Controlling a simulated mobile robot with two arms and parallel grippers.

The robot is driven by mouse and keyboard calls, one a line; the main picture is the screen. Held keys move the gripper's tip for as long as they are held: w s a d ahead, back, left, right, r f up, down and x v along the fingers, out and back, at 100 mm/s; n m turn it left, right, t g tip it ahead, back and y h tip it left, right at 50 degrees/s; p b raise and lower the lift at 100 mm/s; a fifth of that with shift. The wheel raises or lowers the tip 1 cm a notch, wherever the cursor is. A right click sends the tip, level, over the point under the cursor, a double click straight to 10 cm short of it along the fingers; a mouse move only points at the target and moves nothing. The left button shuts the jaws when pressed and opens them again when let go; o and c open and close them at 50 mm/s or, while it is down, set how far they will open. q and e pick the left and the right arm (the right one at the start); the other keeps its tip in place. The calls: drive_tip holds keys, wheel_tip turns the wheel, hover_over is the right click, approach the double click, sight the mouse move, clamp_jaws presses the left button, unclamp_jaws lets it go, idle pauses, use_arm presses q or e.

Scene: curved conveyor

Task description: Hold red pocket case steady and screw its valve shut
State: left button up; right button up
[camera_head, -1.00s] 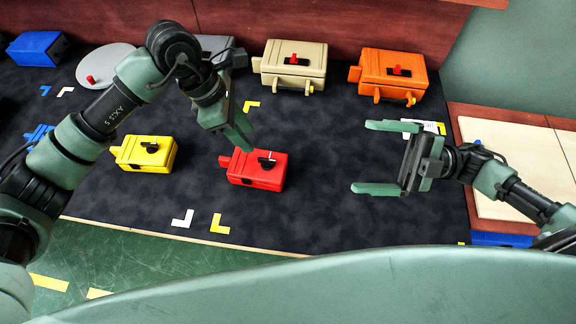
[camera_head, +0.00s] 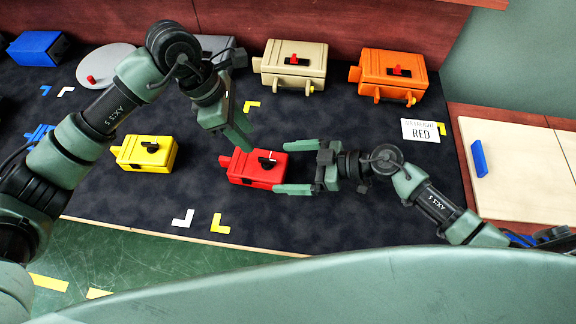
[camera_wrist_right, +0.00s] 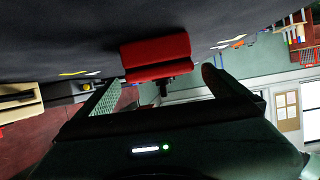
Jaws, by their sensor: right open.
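The red pocket case (camera_head: 250,178) sits on the dark mat, with a black valve knob (camera_head: 266,160) bearing a pale mark on top. My right gripper (camera_head: 280,167) is open at the case's right end, its fingertips beside the front and back. In the right wrist view the red case (camera_wrist_right: 155,58) appears upside down, ahead of and between the spread fingers, with no visible grip. My left gripper (camera_head: 241,136) points down just behind and above the case, apart from the knob. Its fingers are seen nearly edge-on, so its opening is unclear.
A yellow case (camera_head: 146,155) stands to the left, with beige (camera_head: 293,66) and orange (camera_head: 392,76) cases behind. The mat in front of the red case is clear apart from corner marks.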

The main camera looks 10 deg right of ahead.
sight(266, 159)
drive_tip(key=shift+w+a+f, duration=0.1)
drive_tip(key=shift+a+f, duration=0.25)
drive_tip(key=x, duration=0.7)
drive_tip(key=shift+w+a+f, duration=0.1)
drive_tip(key=shift+a+f, duration=0.05)
drive_tip(key=shift+f, duration=0.1)
drive_tip(key=shift+c, duration=0.3)
drive_tip(key=c, duration=1.8)
drive_tip(key=shift+o, duration=0.2)
use_arm(q)
drive_tip(key=shift+c, duration=0.6)
drive_tip(key=d+f+m, duration=0.1)
drive_tip(key=f, duration=0.2)
drive_tip(key=d+f+m, duration=0.1)
drive_tip(key=f, duration=0.2)
drive_tip(key=d+f+m+g, duration=0.1)
drive_tip(key=f, duration=0.2)
drive_tip(key=shift+s+d, duration=0.15)
